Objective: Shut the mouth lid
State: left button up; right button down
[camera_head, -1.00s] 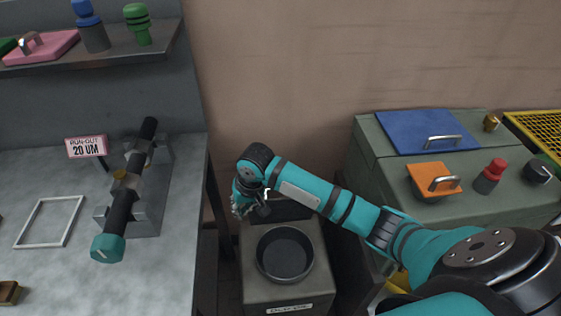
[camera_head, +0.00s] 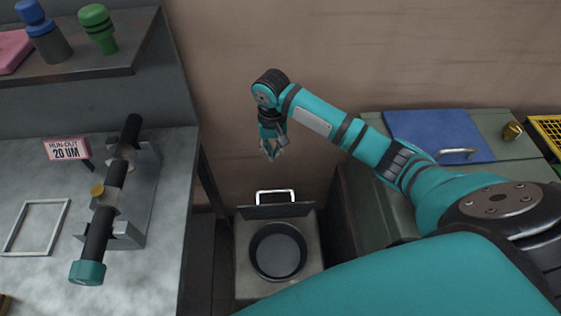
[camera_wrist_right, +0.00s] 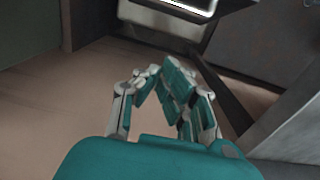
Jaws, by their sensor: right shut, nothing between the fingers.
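The mouth lid (camera_head: 275,211) stands open and upright at the back edge of a grey box. Its pale handle (camera_head: 276,194) sticks up from it. The round dark mouth (camera_head: 278,254) in front of the lid is uncovered. My right gripper (camera_head: 272,156) is shut and empty, pointing down. In the head view it appears above the handle, apart from it. The right wrist view shows its fingers (camera_wrist_right: 165,92) close together with nothing between them. A bright-edged shape lies at the top of that view, and I cannot tell what it is. My left gripper is not in view.
A grey bench (camera_head: 150,270) with a shaft on a stand (camera_head: 112,200) is left of the box. A green cabinet (camera_head: 385,200) with a blue panel (camera_head: 435,135) is on the right. My right arm crosses above the cabinet. The wall behind is bare.

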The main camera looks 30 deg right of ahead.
aim_at(275, 205)
jog(key=s+a+f+p, duration=0.1)
jog(key=s+f+p, duration=0.1)
jog(key=f, duration=0.6)
jog(key=shift+s+a+f, duration=0.2)
jog(key=shift+s+a, duration=0.15)
jog(key=shift+s, duration=0.4)
jog(key=shift+p, duration=0.35)
